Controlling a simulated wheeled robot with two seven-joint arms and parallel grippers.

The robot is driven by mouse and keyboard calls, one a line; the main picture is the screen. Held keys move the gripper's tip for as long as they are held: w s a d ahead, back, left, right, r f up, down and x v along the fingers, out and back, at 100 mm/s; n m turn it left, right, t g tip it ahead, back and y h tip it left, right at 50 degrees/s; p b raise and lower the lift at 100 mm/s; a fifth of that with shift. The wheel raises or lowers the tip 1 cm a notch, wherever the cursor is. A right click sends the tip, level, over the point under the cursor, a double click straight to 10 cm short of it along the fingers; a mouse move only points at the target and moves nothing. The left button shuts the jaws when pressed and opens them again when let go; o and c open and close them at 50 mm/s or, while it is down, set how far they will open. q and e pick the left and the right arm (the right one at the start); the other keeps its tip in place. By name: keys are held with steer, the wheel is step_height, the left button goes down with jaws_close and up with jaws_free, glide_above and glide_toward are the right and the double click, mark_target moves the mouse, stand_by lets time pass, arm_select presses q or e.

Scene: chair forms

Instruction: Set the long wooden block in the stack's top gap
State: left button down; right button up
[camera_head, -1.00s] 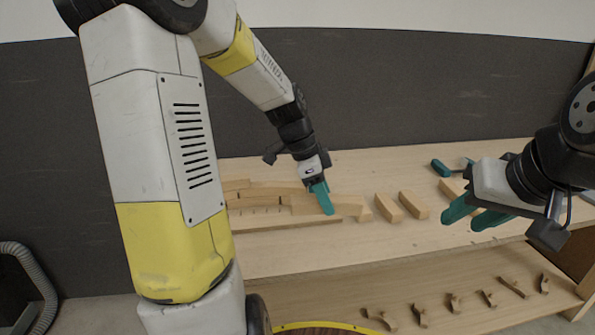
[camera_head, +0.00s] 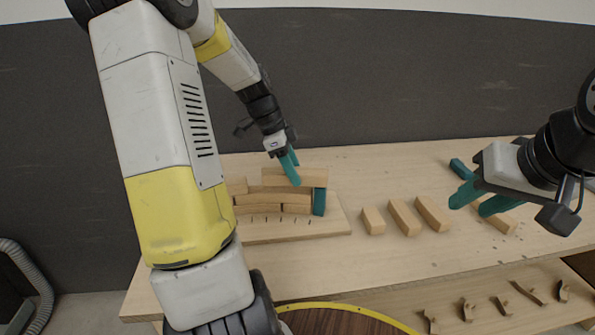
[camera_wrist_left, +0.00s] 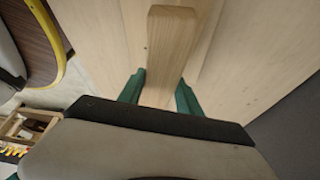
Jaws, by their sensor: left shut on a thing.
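The long wooden block (camera_head: 272,176) is held by my left gripper (camera_head: 289,169), level above the right part of the stack. In the left wrist view the block (camera_wrist_left: 170,45) runs lengthwise between two teal fingers (camera_wrist_left: 160,92). The stack (camera_head: 268,208) is of pale curved wooden pieces on a flat board (camera_head: 330,226). A short wooden piece (camera_head: 237,186) tops its left end. A teal upright piece (camera_head: 319,202) stands at its right end. Whether the block touches the stack is unclear.
Several loose wooden blocks (camera_head: 404,217) lie on the table (camera_head: 385,180) right of the stack. Small wooden pieces rest on a lower shelf (camera_head: 450,292). The table behind the loose blocks is clear.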

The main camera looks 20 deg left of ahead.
mark_target(287, 189)
arm_select(q)
steer(key=a, duration=0.1)
steer(key=w+a, duration=0.1)
steer(key=a, duration=0.1)
steer(key=shift+w+a+f, duration=0.1)
steer(key=shift+a+f, duration=0.1)
steer(key=shift+a, duration=0.05)
steer(key=shift+w+a+f, duration=0.1)
steer(key=shift+a+f, duration=0.1)
steer(key=shift+f, duration=0.7)
steer(key=shift+a+f, duration=0.2)
steer(key=shift+f, duration=0.7)
steer(key=shift+f, duration=0.15)
steer(key=c, duration=0.8)
jaws_free()
